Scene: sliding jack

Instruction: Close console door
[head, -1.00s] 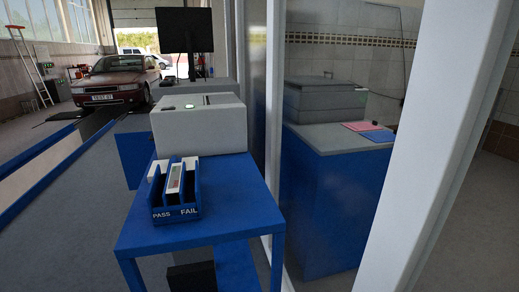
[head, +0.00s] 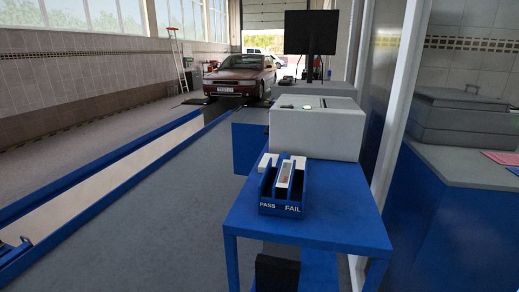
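A flat blue panel (head: 249,150), which looks like the console door, sticks out to the left of the console and appears open. The table and the grey unit hide its right edge and hinge side. No handle can be made out on it. Neither of my grippers shows in the head view.
A blue table (head: 330,212) with a PASS/FAIL tray (head: 281,209) stands in front. A long pit (head: 120,180) with blue edges runs along the left. Grey floor (head: 170,235) between pit and table is clear. A white post (head: 400,85) and counter (head: 465,165) stand right. A red car (head: 238,76) is behind.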

